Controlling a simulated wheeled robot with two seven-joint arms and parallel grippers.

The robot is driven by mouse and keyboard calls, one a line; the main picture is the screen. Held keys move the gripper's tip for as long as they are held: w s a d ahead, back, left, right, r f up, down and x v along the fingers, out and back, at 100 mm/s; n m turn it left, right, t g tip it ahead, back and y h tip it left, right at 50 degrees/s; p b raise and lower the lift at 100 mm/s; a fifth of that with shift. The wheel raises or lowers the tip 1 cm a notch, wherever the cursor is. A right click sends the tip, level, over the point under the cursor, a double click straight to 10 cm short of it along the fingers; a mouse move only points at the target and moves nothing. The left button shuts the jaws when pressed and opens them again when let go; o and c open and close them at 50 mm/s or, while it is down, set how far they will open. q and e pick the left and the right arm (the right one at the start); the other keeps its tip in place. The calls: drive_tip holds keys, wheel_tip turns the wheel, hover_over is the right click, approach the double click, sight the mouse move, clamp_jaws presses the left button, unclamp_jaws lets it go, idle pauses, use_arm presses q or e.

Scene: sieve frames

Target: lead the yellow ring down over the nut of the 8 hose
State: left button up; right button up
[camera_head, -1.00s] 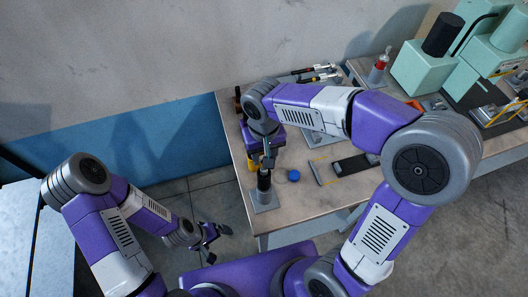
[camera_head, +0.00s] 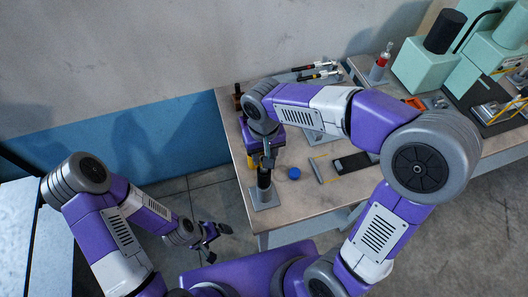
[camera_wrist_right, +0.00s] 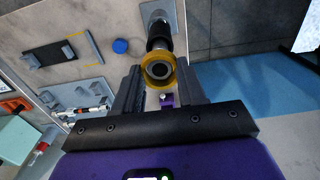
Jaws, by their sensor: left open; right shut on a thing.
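The yellow ring (camera_wrist_right: 148,78) sits between the fingertips of my right gripper (camera_wrist_right: 158,70), which is shut on it. Through the ring shows a round grey end with a dark centre, likely the hose nut. Behind it a black upright hose piece (camera_wrist_right: 158,40) stands on a grey base plate; in the head view the black piece (camera_head: 264,180) is directly below my right gripper (camera_head: 268,158). Whether the ring is around the nut or just above it I cannot tell. My left gripper (camera_head: 212,233) is open and empty, low beside the bench.
The wooden bench (camera_head: 310,200) carries a blue cap (camera_head: 294,173), a dark flat block (camera_head: 352,163), and tools (camera_head: 318,74) at the back. Floor left of the bench is clear.

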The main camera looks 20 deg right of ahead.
drive_tip(key=shift+f+b, duration=0.45)
drive_tip(key=shift+f, duration=0.2)
drive_tip(key=o, duration=1.1)
drive_tip(key=shift+r, duration=0.15)
wheel_tip(320, 180, up, 7)
drive_tip(key=shift+r, duration=0.2)
idle(0.3)
